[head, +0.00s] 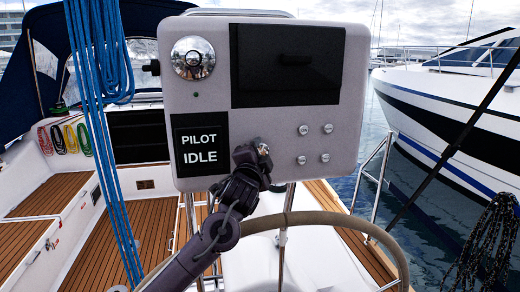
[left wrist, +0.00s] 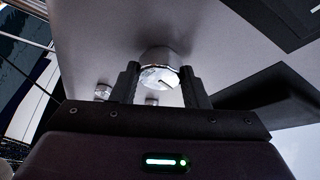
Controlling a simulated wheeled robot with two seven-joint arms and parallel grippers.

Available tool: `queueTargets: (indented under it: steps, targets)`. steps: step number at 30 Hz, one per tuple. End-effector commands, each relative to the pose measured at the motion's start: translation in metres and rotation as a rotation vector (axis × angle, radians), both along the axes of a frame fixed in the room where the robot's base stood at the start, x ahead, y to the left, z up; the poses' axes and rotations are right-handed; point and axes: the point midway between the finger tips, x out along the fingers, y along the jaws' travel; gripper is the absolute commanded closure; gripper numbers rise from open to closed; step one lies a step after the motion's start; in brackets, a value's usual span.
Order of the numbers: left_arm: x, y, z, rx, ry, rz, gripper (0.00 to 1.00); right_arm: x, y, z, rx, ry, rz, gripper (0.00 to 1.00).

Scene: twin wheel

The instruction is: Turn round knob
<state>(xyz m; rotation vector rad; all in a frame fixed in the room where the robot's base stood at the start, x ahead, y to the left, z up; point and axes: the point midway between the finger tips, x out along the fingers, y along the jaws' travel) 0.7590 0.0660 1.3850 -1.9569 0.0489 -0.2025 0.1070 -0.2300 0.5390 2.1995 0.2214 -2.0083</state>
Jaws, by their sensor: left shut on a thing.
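The round knob (head: 263,148) is a small silver knob on the grey console panel, low and near its middle, right of the display. My left gripper (head: 252,156) comes up from below and covers most of it in the head view. In the left wrist view the knob (left wrist: 160,74) has a shiny face with a dark line mark. It sits between the two dark fingers of my left gripper (left wrist: 161,88), which is shut on it. My right gripper is not in view.
The panel (head: 225,101) carries a display reading "PILOT IDLE" (head: 200,146), a chrome round fitting (head: 193,57), a black covered box (head: 288,65) and several small silver buttons (head: 327,128). A steering wheel rim (head: 390,245) curves below. Blue ropes (head: 100,110) hang at left.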

Motion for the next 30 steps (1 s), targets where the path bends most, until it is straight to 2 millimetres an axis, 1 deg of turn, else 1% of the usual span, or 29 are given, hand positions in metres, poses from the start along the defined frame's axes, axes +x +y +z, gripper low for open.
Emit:
queueTargets:
  steps: [1,3,15,21,30]
  targets:
    - [0.000,0.001,0.002,0.044,0.017,0.001,0.82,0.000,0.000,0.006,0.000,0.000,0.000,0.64]
    - [0.000,0.001,0.002,0.108,0.037,0.001,0.82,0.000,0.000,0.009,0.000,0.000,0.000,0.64]
    - [0.000,0.001,0.003,0.433,0.142,0.001,0.82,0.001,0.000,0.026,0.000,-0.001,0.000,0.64]
    - [0.001,0.000,0.002,0.541,0.180,0.002,0.82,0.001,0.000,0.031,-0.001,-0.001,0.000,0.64]
    - [0.000,0.000,0.001,0.619,0.205,0.001,0.82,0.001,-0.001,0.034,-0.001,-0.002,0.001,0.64]
